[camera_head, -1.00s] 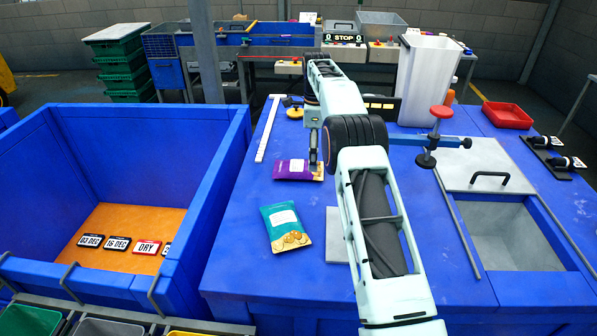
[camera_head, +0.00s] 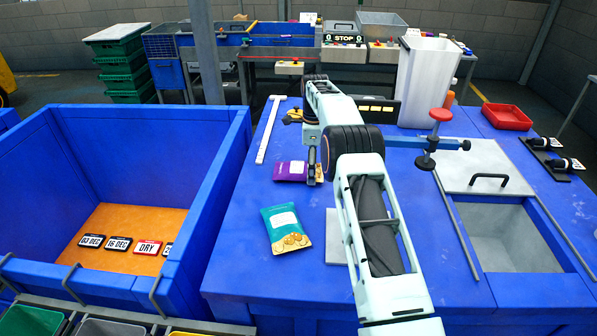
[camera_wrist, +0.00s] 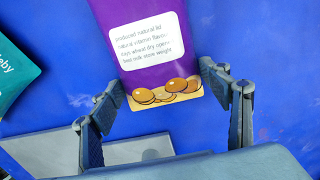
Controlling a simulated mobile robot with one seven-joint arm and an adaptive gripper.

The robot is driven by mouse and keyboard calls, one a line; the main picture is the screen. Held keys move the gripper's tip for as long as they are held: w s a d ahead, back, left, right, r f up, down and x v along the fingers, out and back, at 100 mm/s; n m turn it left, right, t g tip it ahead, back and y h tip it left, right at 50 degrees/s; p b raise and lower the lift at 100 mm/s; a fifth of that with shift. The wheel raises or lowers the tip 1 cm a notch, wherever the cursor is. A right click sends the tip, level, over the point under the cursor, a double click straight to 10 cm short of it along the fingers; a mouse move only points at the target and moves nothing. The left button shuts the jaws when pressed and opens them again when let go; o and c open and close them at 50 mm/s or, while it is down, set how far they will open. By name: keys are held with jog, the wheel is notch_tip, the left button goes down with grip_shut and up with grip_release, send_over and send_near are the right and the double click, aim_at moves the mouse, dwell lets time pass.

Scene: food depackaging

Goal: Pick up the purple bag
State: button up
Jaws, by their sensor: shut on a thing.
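The purple bag (camera_head: 290,171) lies on the blue table beneath my arm. It also shows in the wrist view (camera_wrist: 145,45), with a white text label and a printed picture of round golden food at its near end. My gripper (camera_wrist: 160,92) has one finger on each side of that near end and is shut on the bag. In the head view my gripper (camera_head: 313,168) is at the bag's right end and partly covers it. Whether the bag is clear of the table cannot be told.
A teal bag (camera_head: 284,228) lies nearer on the table, beside a grey plate (camera_head: 335,240). A deep blue bin (camera_head: 190,215) stands left. A white bin (camera_head: 425,85), a red tray (camera_head: 507,117) and a blue clamp bar with a red knob (camera_head: 440,113) are right.

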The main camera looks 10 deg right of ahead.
jog(key=c, duration=0.4)
jog(key=shift+o, duration=0.2)
jog(key=shift+r, duration=0.1)
